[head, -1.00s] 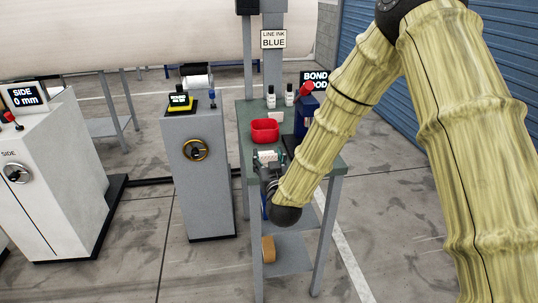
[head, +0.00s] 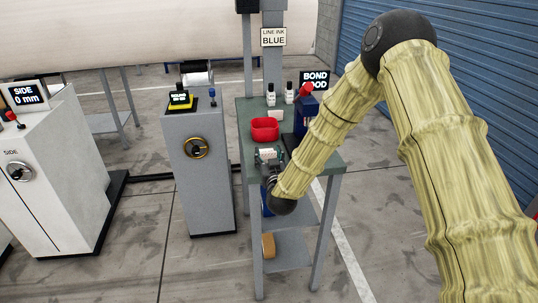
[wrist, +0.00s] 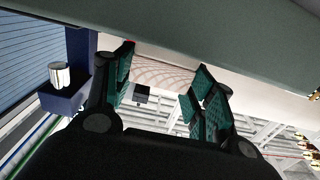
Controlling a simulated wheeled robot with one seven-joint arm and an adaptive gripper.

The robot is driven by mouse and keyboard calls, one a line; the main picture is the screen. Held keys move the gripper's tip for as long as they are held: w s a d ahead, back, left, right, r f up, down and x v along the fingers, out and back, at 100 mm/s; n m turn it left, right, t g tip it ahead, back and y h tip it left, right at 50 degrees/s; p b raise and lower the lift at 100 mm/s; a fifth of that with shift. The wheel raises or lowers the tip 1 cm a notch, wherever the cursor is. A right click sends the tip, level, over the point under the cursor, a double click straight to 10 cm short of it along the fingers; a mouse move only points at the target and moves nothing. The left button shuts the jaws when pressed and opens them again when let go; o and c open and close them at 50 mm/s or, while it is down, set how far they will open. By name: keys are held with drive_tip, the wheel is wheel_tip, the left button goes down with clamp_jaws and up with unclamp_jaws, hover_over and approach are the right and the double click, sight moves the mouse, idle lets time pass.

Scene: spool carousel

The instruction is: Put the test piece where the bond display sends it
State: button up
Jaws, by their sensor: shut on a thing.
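A small white piece (head: 267,154), which I take for the test piece, shows at the tips of my gripper (head: 269,162), over the front edge of the green bench. My gripper is shut on it. In the wrist view, the teal fingers of my gripper (wrist: 162,88) stand apart, and the held piece is not clear between them. The bond display (head: 315,81) reads "BOND" above "OOD"; a red knob covers the lower line's first letter. The blue tester (head: 303,122) stands behind right of my gripper. A red tray (head: 265,131) lies beyond my gripper.
The green bench top (head: 325,163) is bare at front right. Small bottles (head: 271,96) stand at its back, under a "LINE INK BLUE" sign (head: 273,38). A grey cabinet (head: 199,176) stands close on the left. A brown roll (head: 268,246) lies on the lower shelf.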

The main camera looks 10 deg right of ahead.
drive_tip(key=shift+f, duration=0.15)
drive_tip(key=o, duration=1.1)
